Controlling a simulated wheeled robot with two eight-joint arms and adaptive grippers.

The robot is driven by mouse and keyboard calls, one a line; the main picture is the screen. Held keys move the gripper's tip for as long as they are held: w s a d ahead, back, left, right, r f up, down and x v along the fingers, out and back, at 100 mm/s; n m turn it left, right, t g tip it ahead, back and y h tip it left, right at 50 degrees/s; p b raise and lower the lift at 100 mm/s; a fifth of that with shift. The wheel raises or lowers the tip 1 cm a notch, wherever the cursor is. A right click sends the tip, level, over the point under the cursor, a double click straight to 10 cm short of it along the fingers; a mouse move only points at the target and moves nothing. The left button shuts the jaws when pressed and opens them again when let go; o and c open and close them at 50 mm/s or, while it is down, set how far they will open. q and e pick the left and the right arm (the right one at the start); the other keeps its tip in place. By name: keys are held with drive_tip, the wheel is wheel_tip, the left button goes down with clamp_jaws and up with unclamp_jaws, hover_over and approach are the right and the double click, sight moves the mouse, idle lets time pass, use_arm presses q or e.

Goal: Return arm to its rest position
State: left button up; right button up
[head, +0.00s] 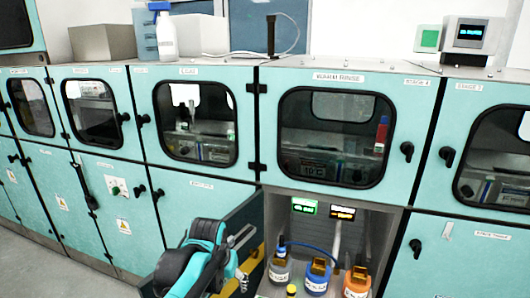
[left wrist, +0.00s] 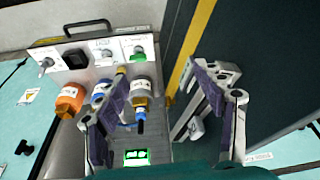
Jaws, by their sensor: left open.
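My left arm comes in at the bottom of the head view. Its gripper (head: 238,254) is in front of the cabinets, just left of the open lower bay. In the left wrist view the gripper (left wrist: 158,72) has its two fingers spread wide with nothing held between them. The bottles in the bay lie beyond and to the left of the fingers, apart from the right finger; whether the left finger touches any cannot be told. My right gripper is in neither view.
The open bay (head: 391,224) holds a dark-necked bottle (head: 280,271), a blue-collared bottle (head: 317,279) and an orange bottle (head: 357,284). A dark panel with a yellow stripe (head: 252,264) stands beside my gripper. Windowed cabinets (head: 344,78) line the wall above.

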use_arm(q)
drive_tip(key=s+a+f+n+t, duration=0.1)
drive_tip(key=s+a+t, duration=0.1)
drive_tip(key=s, duration=0.6)
drive_tip(key=s+a+f+n+t, duration=0.1)
drive_tip(key=s+a, duration=0.4)
drive_tip(key=s, duration=0.3)
drive_tip(key=shift+a+f+t+y, duration=0.2)
drive_tip(key=shift+f+t+y, duration=0.1)
drive_tip(key=shift+f+t, duration=0.1)
drive_tip(key=shift+s, duration=0.1)
